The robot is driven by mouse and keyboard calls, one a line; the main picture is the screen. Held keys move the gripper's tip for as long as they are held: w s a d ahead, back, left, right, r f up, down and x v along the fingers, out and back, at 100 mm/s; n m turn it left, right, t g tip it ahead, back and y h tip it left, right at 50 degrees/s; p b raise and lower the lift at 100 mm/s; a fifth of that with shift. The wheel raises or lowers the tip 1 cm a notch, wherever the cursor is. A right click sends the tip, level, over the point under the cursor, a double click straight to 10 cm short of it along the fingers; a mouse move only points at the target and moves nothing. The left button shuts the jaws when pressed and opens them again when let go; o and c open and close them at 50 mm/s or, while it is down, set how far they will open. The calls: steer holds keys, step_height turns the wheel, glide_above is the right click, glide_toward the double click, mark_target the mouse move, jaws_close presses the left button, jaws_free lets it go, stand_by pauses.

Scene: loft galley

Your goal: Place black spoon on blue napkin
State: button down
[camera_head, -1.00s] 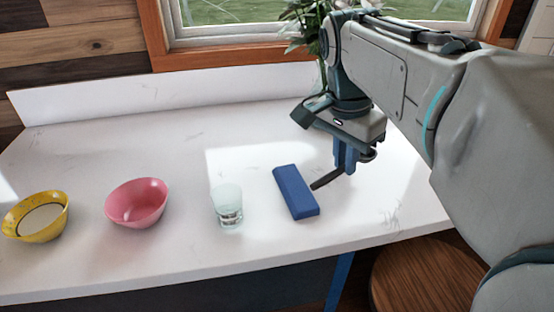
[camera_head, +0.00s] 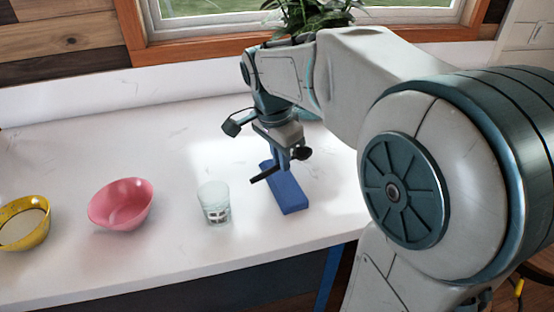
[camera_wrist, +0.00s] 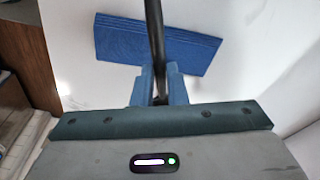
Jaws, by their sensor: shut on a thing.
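The black spoon (camera_head: 263,176) is held in my gripper (camera_head: 284,162), whose blue fingers are shut on it. In the wrist view the spoon's dark shaft (camera_wrist: 154,38) runs up from between the fingertips (camera_wrist: 157,88) and crosses in front of the napkin. The blue napkin (camera_head: 288,195) is a folded, thick-looking rectangle on the white counter. It also shows in the wrist view (camera_wrist: 195,52), beyond the fingers. My gripper is over the napkin's far part. I cannot tell whether the spoon touches the napkin. The spoon's far end is cut off in the wrist view.
A clear glass (camera_head: 215,202) stands just left of the napkin. A pink bowl (camera_head: 121,205) and a yellow bowl (camera_head: 24,222) are farther left. A potted plant (camera_head: 305,14) stands by the window behind my arm. The back of the white counter (camera_head: 120,135) is clear.

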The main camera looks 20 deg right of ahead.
mark_target(275, 167)
steer(key=shift+f, duration=1.35)
steer(key=shift+f, duration=0.1)
steer(key=shift+f, duration=0.15)
steer(key=c, duration=1.4)
jaws_free()
steer(key=shift+c, duration=0.2)
step_height(275, 167, up, 12)
steer(key=a, duration=0.1)
steer(key=shift+s+a+r, duration=0.2)
steer(key=shift+s+a, duration=0.1)
steer(key=shift+s, duration=0.05)
steer(key=shift+s, duration=0.1)
